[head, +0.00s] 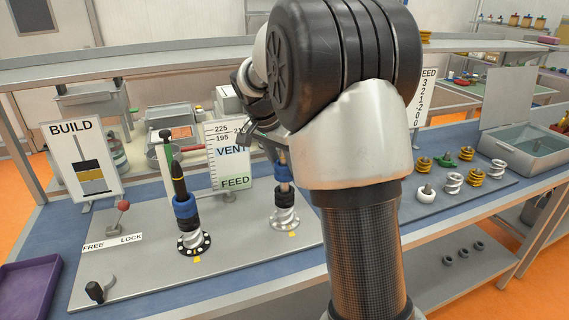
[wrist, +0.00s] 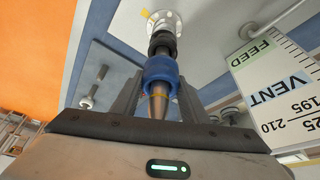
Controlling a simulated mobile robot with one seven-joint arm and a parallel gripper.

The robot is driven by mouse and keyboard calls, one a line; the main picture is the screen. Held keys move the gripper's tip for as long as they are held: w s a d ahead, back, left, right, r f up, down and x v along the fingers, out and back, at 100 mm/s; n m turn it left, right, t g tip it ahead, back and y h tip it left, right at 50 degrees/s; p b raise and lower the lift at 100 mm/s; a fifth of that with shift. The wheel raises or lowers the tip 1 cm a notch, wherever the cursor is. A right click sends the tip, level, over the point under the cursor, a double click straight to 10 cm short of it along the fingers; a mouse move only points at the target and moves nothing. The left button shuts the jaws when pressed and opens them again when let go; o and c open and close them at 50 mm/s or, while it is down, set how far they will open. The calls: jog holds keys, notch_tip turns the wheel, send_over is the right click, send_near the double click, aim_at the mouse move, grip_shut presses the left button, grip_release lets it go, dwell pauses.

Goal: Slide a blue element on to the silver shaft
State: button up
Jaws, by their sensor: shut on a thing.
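The silver shaft (head: 284,172) stands upright at the middle of the bench, partly behind my arm. A blue element (head: 283,198) is around it, above a silver screw element (head: 286,219). My gripper is shut on the blue element. A black element (wrist: 162,42) shows just beyond it, above a pale flange (wrist: 165,18). The fingertip contact is hidden in the head view.
A dark shaft (head: 179,182) with its own blue element (head: 186,206) stands left. A gauge board (head: 229,157) stands close behind both shafts. The FREE/LOCK lever (head: 122,206) is at left. Several loose elements (head: 453,183) lie on the mat at right.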

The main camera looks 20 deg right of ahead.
jog(key=shift+f+b, duration=1.35)
jog(key=shift+f, duration=0.55)
jog(key=o, duration=1.3)
notch_tip(320, 180, up, 16)
jog(key=p, duration=0.2)
send_over(285, 177)
jog(key=a, duration=0.5)
jog(key=shift+s, duration=0.4)
